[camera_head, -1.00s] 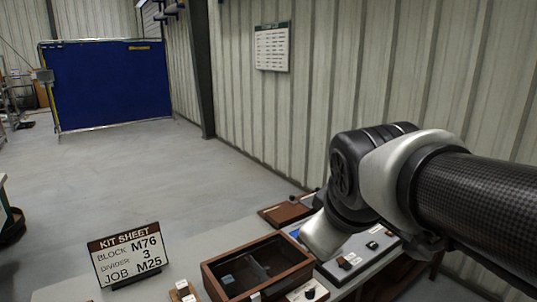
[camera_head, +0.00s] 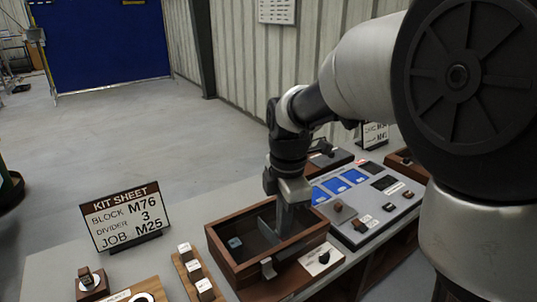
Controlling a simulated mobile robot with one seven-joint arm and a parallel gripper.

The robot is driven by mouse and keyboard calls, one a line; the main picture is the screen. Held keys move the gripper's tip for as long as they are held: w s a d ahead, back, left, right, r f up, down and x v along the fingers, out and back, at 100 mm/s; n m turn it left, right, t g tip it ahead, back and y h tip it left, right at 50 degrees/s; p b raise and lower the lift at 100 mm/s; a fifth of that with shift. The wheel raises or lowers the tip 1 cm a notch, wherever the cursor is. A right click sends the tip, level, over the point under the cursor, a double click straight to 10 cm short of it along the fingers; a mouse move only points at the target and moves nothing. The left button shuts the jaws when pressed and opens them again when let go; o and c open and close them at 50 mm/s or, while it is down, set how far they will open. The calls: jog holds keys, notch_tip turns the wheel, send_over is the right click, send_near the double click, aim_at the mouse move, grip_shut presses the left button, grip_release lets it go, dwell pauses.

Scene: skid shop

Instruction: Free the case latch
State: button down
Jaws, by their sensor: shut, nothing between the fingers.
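The case (camera_head: 222,262) is a wooden box with a dark inside, low in the middle of the head view. A small grey metal piece, seemingly the latch (camera_head: 268,268), sits on its near right wall. My gripper (camera_head: 284,226) points down over the right part of the case, behind the latch in the picture. It is shut and holds nothing. I cannot tell whether its tips touch the case or a lid. A grey divider and a small blue-grey block (camera_head: 235,243) show inside the case.
A kit sheet sign (camera_head: 126,218) stands at left. A dark knob on a white plate (camera_head: 322,258) is just right of the case. A grey panel (camera_head: 375,205) with blue screens and knobs lies behind right.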

notch_tip(320, 180, down, 4)
jog(key=w+a+n, duration=0.2)
jog(key=n, duration=0.1)
jog(key=b, duration=0.2)
send_near(273, 276)
jog(key=shift+g, duration=0.3)
jog(key=f, duration=0.6)
jog(key=shift+w+a+f, duration=0.15)
jog(key=shift+w+f, duration=0.1)
jog(key=shift+w, duration=0.15)
jog(key=shift+s+f+b, duration=0.1)
jog(key=shift+b, duration=0.35)
jog(key=shift+s+b, duration=0.15)
jog(key=shift+b, duration=0.45)
